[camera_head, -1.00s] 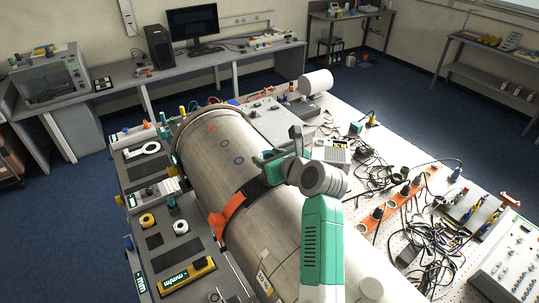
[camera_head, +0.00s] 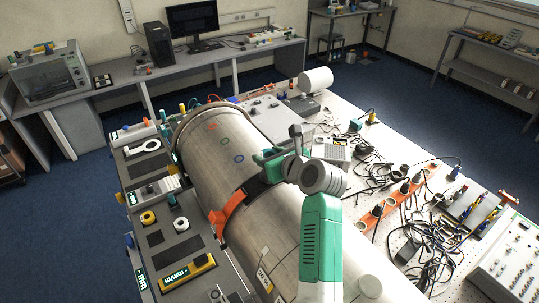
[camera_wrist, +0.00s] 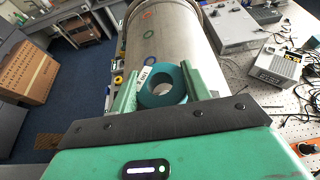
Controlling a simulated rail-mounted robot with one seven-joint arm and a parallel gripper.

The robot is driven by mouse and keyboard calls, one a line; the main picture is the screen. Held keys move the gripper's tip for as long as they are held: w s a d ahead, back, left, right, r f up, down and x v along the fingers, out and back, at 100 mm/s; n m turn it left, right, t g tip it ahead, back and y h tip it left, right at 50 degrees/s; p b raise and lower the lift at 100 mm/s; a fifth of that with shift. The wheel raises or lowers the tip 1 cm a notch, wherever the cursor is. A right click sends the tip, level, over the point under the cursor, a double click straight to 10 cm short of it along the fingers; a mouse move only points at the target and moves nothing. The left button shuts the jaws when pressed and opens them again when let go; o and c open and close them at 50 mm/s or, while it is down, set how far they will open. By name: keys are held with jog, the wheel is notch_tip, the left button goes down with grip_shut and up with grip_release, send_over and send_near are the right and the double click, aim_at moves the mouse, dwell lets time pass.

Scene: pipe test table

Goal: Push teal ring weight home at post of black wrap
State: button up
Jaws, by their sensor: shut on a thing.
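The teal ring weight (camera_wrist: 162,86) sits between the two green fingers of my gripper (camera_wrist: 164,84) in the wrist view, its hole facing the camera. The gripper is shut on it. In the head view my gripper (camera_head: 268,166) is at the upper side of the big grey pipe (camera_head: 212,145), right by the black wrap (camera_head: 256,187). The wrap goes round the pipe and has an orange piece (camera_head: 230,210) on its left side. The post is not clearly visible, and I cannot tell whether the ring is around it. The ring is hard to make out in the head view.
A grey side board (camera_head: 160,240) left of the pipe holds a yellow ring (camera_head: 148,217), a white ring (camera_head: 181,224) and a yellow level (camera_head: 188,272). Right of the pipe, the white perforated table carries tangled cables (camera_head: 428,240) and an orange socket strip (camera_head: 392,205).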

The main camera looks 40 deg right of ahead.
jog(key=shift+f, duration=2.6)
dwell(0.8)
jog(key=o, duration=1.2)
jog(key=shift+s+b, duration=0.1)
jog(key=shift+b, duration=0.2)
jog(key=b+v, duration=0.1)
jog(key=v, duration=0.6)
jog(key=shift+s, duration=0.3)
